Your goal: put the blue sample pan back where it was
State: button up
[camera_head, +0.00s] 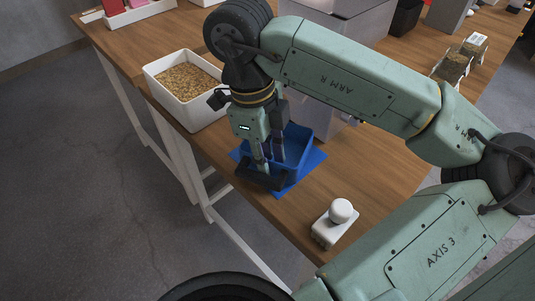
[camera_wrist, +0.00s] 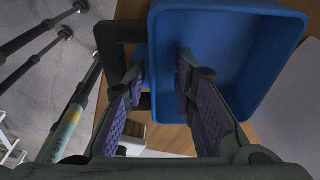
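The blue sample pan (camera_head: 296,143) is at the table's left edge, over a flat blue mat (camera_head: 308,164). I cannot tell for sure whether it touches the mat. Its dark handle (camera_head: 262,180) points towards the table's edge. My gripper (camera_head: 268,163) is down at the pan's handle side. In the wrist view the pan (camera_wrist: 225,55) is empty, with the handle (camera_wrist: 107,45) on its left. My gripper's purple-padded fingers (camera_wrist: 160,75) are apart, one on the handle side and one over the pan, with the pan's wall between them. A gap shows between the fingers.
A white tub of grain (camera_head: 160,72) stands behind the pan. A white block with a round knob (camera_head: 330,228) stands in front, to the right. A grey box (camera_head: 355,40) is behind my arm. Bare wood (camera_head: 375,165) lies to the pan's right.

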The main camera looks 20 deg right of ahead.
jog(key=shift+r, duration=0.1)
notch_tip(320, 180, up, 12)
jog(key=w+a+p, duration=0.1)
jog(key=p, duration=0.5)
jog(key=shift+w+a, duration=0.15)
jog(key=shift+f, duration=0.2)
